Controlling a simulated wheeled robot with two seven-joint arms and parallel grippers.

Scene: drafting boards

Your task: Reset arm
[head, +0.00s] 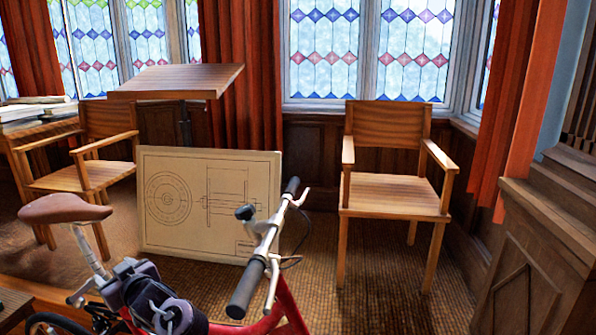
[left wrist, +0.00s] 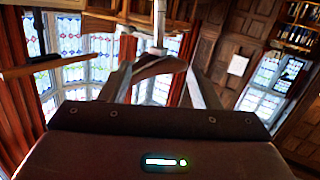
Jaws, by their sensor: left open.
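My left gripper (left wrist: 158,70) shows in the left wrist view, with two pale grey fingers spread apart above a dark body with a small lit display. I see nothing held between the fingers; a brown, curved piece shows behind them, and I cannot tell what it is. In the head view I cannot make out either gripper clearly. My right gripper is not in view.
A red bicycle (head: 285,310) with brown saddle (head: 65,208) stands close in front. Behind it are a drawing board (head: 210,205) on the floor, a wooden chair (head: 390,195), another chair (head: 105,150) and a tilted drafting table (head: 178,80). A wooden cabinet (head: 530,260) stands right.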

